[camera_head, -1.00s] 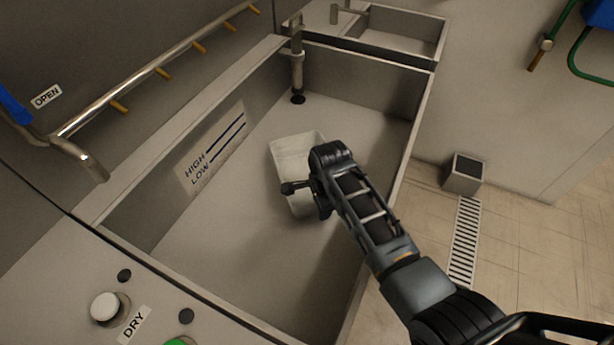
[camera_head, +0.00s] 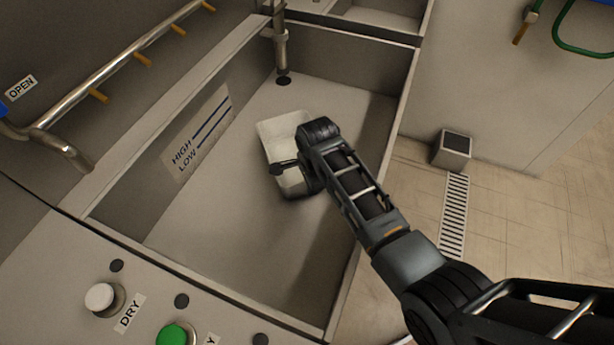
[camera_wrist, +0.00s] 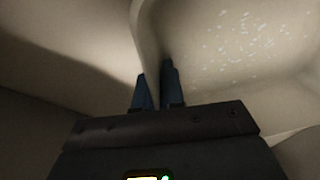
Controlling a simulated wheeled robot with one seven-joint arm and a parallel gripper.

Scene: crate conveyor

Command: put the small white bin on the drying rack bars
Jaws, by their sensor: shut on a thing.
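The small white bin (camera_head: 281,135) is inside the grey basin (camera_head: 185,245), towards its right side. My gripper (camera_head: 284,168) is over the near part of the bin and hides some of it. In the wrist view the two blue fingers (camera_wrist: 158,90) are shut on the bin's wall (camera_wrist: 147,35), one on each side. Pale specks show on the bin's inner surface. I cannot tell whether the bin touches the basin floor. A steel rail (camera_head: 110,68) with several orange pegs runs along the left wall; I cannot tell whether it is the drying rack.
A HIGH/LOW level label (camera_head: 198,135) is on the basin's left wall. A pipe (camera_head: 280,45) stands at its far end, above a dark drain. A white button (camera_head: 100,297) and a green button (camera_head: 173,334) are on the front panel. A floor grate (camera_head: 454,215) lies to the right.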

